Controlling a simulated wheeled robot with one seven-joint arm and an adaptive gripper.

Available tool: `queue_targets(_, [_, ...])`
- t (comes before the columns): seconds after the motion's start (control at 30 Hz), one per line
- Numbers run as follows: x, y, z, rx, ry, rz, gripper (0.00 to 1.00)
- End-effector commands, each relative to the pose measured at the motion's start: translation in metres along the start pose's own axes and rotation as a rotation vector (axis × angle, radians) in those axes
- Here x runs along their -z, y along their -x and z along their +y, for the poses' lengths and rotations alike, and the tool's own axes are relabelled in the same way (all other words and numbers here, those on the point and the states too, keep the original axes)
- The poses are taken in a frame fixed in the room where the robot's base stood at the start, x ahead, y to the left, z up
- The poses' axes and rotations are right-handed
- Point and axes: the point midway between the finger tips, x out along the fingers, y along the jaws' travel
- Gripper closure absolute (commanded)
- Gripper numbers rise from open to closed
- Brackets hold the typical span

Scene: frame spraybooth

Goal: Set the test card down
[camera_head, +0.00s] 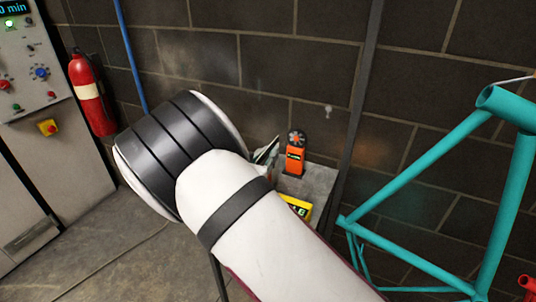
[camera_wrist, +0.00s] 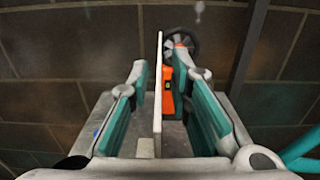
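In the wrist view, the test card (camera_wrist: 157,95) shows nearly edge-on as a thin pale upright strip between my gripper's (camera_wrist: 163,72) two teal-padded fingers. Both fingers are spread, and a gap shows on each side of the card. I cannot tell whether the card's lower edge rests on the grey bench top (camera_wrist: 178,138). In the head view my white arm hides most of the gripper and the card. Only a small grey part of the gripper (camera_head: 266,152) shows past the arm, left of the bench (camera_head: 318,182).
An orange fan meter (camera_head: 295,158) stands upright on the bench, close beyond the card in the wrist view (camera_wrist: 168,98). A yellow device (camera_head: 298,206) is partly hidden by my arm. A teal frame (camera_head: 510,150) stands right; a fire extinguisher (camera_head: 92,95) hangs left.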

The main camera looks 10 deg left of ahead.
Motion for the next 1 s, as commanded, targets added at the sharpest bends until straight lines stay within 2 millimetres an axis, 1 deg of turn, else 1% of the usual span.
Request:
queue_targets(0.27, [-0.001, 0.000, 0.000, 0.000, 0.000, 0.000, 0.75])
queue_targets(0.37, [-0.005, 0.001, 0.000, 0.000, -0.001, -0.001, 0.75])
queue_targets(0.47, [-0.004, 0.013, 0.001, -0.003, -0.001, 0.001, 0.75])
queue_targets(0.57, [-0.003, 0.031, 0.001, -0.003, 0.000, 0.001, 0.75])
queue_targets(0.8, [-0.003, 0.080, 0.001, -0.003, -0.001, 0.001, 0.75])
queue_targets(0.9, [-0.003, 0.097, 0.001, -0.002, 0.000, 0.000, 0.75])
queue_targets(1.0, [-0.003, 0.109, 0.001, -0.001, -0.001, 0.000, 0.75])
